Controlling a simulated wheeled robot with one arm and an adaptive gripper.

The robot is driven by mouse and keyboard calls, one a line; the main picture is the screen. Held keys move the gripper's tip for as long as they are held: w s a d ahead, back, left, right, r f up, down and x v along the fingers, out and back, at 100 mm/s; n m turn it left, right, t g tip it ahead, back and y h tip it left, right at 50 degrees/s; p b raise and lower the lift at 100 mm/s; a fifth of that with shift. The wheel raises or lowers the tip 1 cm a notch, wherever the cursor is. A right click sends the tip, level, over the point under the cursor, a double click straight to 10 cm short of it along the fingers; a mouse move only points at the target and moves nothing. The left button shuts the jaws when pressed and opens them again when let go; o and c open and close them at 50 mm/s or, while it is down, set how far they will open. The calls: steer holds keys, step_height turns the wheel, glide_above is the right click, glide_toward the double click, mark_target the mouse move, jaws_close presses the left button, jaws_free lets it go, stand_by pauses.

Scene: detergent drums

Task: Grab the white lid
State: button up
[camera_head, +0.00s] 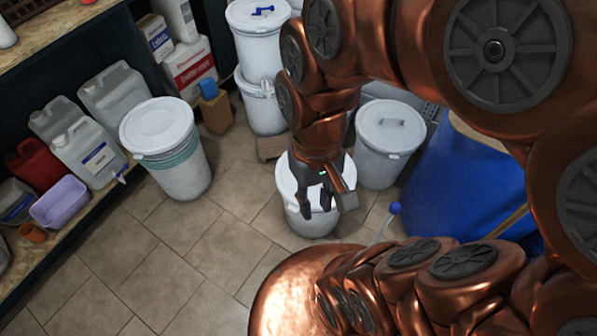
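A white lid (288,184) sits on a small white drum (312,223) standing on the floor at the centre. My gripper (315,207) points down over this lid and hides much of its middle and right side. Its dark fingertips are apart, with white showing between them, and nothing is seen held. Whether they touch the lid cannot be told. Other white lids cover the drum at left (157,126), the drum with a grey handle at right (391,127) and the stacked drum at the back (257,14).
A blue drum (460,185) stands close at right, beside a blue-capped clear tube (393,209). A shelf (75,215) with jugs and a lilac tub (60,202) runs along the left. The tiled floor at front left is clear.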

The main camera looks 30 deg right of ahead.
steer(key=w+a+f+m+y+b, duration=0.4)
steer(key=w+f+m+y+b, duration=0.3)
steer(key=w+f+b, duration=0.75)
steer(key=w+d+f+m+t+y+b, duration=0.3)
steer(key=w+d+f+m+b, duration=0.3)
steer(key=w+f+m+b, duration=0.5)
steer(key=w+d+f+m+t+b, duration=0.2)
steer(key=d+f+m+t+b, duration=0.1)
steer(key=d+f, duration=0.6)
steer(key=w+d+f+m+t+b, duration=0.2)
steer(key=d+f+m+t+b, duration=0.1)
steer(key=d+f+m+b, duration=0.2)
steer(key=w+d+f+m+t+b, duration=0.2)
steer(key=d+f+m, duration=0.5)
steer(key=d+f, duration=0.6)
steer(key=shift+d+f+t+h+b, duration=0.2)
steer(key=shift+d+t+h+b, duration=0.35)
steer(key=shift+b, duration=0.65)
steer(key=shift+w+f+m+y, duration=0.2)
steer(key=shift+m+y, duration=0.05)
steer(key=shift+m, duration=0.05)
steer(key=shift+b+x, duration=2.1)
steer(key=shift+x, duration=1.45)
steer(key=shift+w+d, duration=0.1)
steer(key=shift+d, duration=0.05)
